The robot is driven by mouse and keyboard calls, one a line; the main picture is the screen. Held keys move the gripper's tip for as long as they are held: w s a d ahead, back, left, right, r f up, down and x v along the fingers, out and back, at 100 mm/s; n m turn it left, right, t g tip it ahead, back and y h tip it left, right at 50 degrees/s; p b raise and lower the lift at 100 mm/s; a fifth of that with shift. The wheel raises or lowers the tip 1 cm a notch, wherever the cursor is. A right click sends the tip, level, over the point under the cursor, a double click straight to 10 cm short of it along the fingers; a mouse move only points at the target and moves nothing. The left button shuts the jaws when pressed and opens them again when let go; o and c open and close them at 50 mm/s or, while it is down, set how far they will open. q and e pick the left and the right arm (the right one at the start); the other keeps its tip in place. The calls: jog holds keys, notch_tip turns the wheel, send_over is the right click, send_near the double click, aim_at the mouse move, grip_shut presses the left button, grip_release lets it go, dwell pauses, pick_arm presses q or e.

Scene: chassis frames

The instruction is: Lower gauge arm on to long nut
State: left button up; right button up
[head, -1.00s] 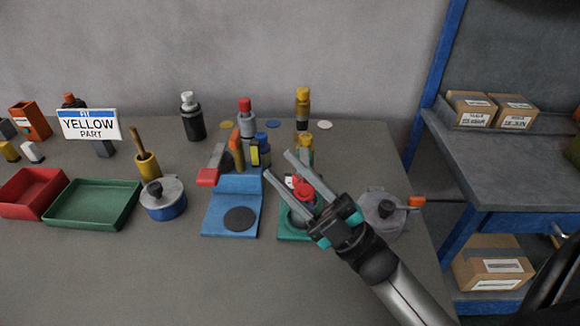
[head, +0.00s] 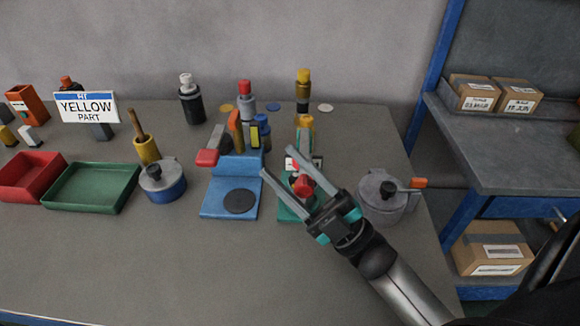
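A blue gauge stand (head: 218,205) has a dark round pad (head: 239,201) on its base. A grey arm with a red end (head: 208,157) is raised at its back left. A teal stand (head: 287,207) to its right carries a red part (head: 302,185) and is partly hidden by my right gripper. My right gripper (head: 277,162) is open, its fingers pointing up and left over the teal stand. Contact with the red part cannot be told. I cannot make out a long nut for certain. My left gripper is not in view.
A lidded grey pot (head: 380,208) stands close to the right of my gripper. A blue pot (head: 163,187), a green tray (head: 90,200) and a red tray (head: 30,188) are at left. Several bottles stand behind. A sign (head: 86,107) reads "FIT YELLOW PART". The front table is clear.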

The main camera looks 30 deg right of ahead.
jog(key=shift+o, duration=1)
jog(key=shift+r, duration=0.1)
jog(key=shift+d, duration=0.1)
jog(key=shift+s+d+f, duration=0.1)
jog(key=shift+s+f, duration=0.05)
jog(key=shift+f, duration=0.15)
jog(key=s+d, duration=0.7)
jog(key=s, duration=0.3)
jog(key=shift+s+p, duration=0.15)
jog(key=shift+p, duration=0.2)
jog(key=shift+f, duration=0.1)
